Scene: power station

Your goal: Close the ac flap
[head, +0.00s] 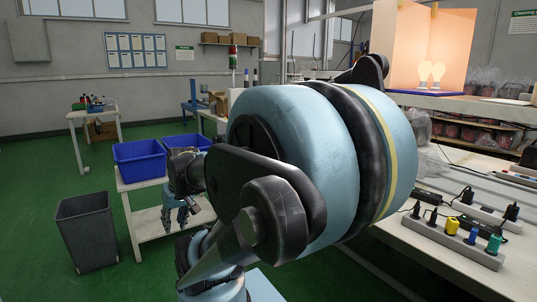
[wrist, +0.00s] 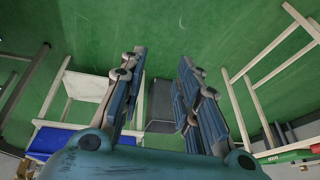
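I cannot make out an AC flap in either view. My large blue and black arm links fill the middle of the head view and hide part of the scene behind them. My gripper (head: 175,218) hangs fingers-down beside the blue bins, left of the arm. In the wrist view my gripper (wrist: 161,72) has its two blue fingers well apart, with nothing held between them. Green floor and a grey object show behind the gap.
Blue bins (head: 140,160) stand on a pale table (head: 150,228). A dark waste bin (head: 88,232) is on the floor at left. At right, a workbench (head: 425,258) carries a power strip (head: 452,242) with plugs; an orange-lit box (head: 445,38) with bulbs stands behind.

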